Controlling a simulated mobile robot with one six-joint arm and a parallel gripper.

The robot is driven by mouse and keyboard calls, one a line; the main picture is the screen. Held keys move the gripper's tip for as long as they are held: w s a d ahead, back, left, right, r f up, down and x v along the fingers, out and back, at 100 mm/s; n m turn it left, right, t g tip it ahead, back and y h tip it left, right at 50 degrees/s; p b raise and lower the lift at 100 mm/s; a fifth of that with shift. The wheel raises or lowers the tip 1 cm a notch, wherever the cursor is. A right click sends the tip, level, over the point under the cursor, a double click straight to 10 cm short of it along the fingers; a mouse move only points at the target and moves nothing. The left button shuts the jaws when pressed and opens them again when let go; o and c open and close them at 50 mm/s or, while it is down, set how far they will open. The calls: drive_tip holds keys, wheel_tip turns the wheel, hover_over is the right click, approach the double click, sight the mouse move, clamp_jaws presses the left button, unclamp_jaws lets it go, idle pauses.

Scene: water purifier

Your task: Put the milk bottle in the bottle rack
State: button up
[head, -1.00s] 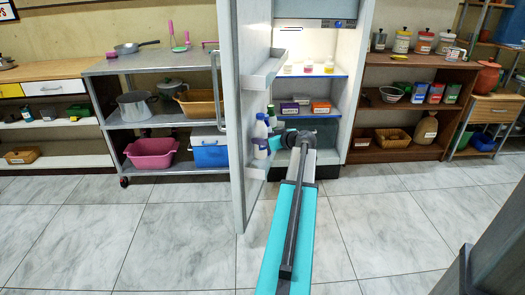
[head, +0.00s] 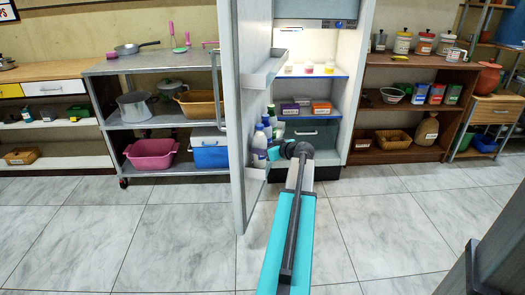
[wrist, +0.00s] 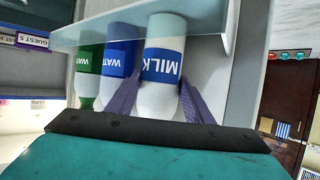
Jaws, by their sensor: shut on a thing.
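The milk bottle (wrist: 163,62) is white with a blue MILK label. It stands upright in the head view (head: 259,157), at the lower bottle rack (head: 255,174) on the open fridge door. My gripper (wrist: 160,80) is shut on it, one purple finger on each side. In the head view my gripper (head: 275,154) is at the bottle's right. The rack's pale ledge (wrist: 217,25) crosses one end of the bottles in the wrist view. I cannot tell whether the bottle touches the rack floor.
A blue water bottle (wrist: 118,60) and a green water bottle (wrist: 88,65) stand in a row beside the milk bottle. The door's upper rack (head: 266,70) is above. The fridge shelves (head: 312,118) are to the right, and open floor (head: 390,225) lies in front.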

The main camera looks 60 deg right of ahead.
idle(0.3)
drive_tip(key=o, duration=1.5)
drive_tip(key=shift+r, duration=0.1)
drive_tip(key=p+v, duration=0.1)
drive_tip(key=v, duration=1.1)
drive_tip(key=shift+s+p, duration=0.1)
drive_tip(key=shift+p, duration=0.3)
